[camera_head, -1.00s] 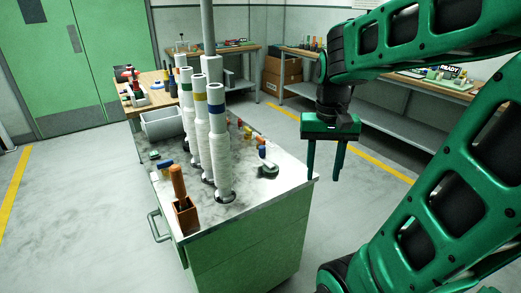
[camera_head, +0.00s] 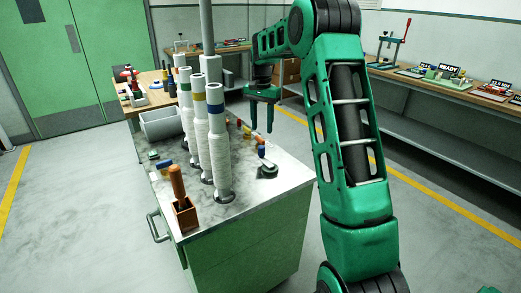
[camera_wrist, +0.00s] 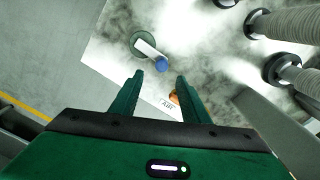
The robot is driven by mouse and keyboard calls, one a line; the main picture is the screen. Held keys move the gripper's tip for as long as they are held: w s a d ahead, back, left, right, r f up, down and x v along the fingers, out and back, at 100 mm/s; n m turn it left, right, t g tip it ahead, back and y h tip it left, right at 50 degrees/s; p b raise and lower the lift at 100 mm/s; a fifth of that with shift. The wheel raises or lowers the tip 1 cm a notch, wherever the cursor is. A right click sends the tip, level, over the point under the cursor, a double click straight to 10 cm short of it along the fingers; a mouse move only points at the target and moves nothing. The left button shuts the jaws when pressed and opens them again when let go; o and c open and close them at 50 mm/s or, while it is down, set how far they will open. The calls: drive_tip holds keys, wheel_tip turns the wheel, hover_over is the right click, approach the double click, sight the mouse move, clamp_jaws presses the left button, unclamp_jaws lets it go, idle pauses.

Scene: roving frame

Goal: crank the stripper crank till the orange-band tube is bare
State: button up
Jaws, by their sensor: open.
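Several tubes wrapped in white stand in a row on the metal bench. The nearest tube (camera_head: 219,150) has a blue band and the one behind it (camera_head: 200,125) a yellow band. Bands farther back are small, and I cannot make out an orange one surely. A small crank (camera_head: 267,170) with a round green base, pale arm and blue knob lies near the bench's right edge; it also shows in the wrist view (camera_wrist: 145,46). An orange knob (camera_wrist: 174,97) is partly hidden by my finger. My gripper (camera_head: 262,130) is open and empty, above the bench's right side.
An orange-handled tool stands in a brown box (camera_head: 186,217) on the bench's (camera_head: 245,192) front corner. A grey bin (camera_head: 160,124) sits at the left. A grey post (camera_head: 207,40) rises behind the tubes. Floor is clear left of the bench.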

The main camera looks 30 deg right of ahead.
sight(262, 147)
drive_tip(key=shift+w+f, duration=0.3)
drive_tip(key=shift+f, duration=0.25)
wheel_tip(262, 147, down, 10)
drive_tip(key=shift+d, duration=0.1)
clamp_jaws()
drive_tip(key=shift+s+d, duration=0.1)
drive_tip(key=shift+d, duration=0.1)
